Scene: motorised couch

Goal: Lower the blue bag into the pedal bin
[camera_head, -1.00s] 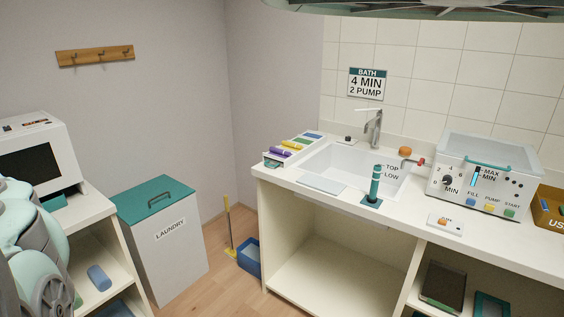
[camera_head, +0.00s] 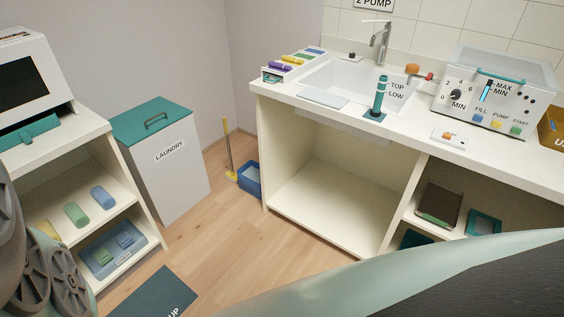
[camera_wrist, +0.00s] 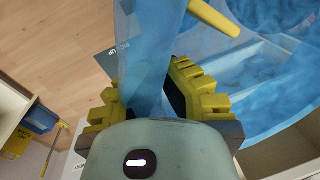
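The blue bag (camera_wrist: 145,55) is thin and see-through in the wrist view. I cannot make out the pedal bin in either view. My gripper and the bag are out of the head view.
A laundry hamper (camera_head: 160,160) with a teal lid stands left. A blue bucket (camera_head: 249,179) is beside the sink counter (camera_head: 255,110). A shelf unit (camera_head: 140,215) with rolled cloths is at the left. A dark floor mat (camera_head: 155,295) lies at the bottom; the floor between is clear.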

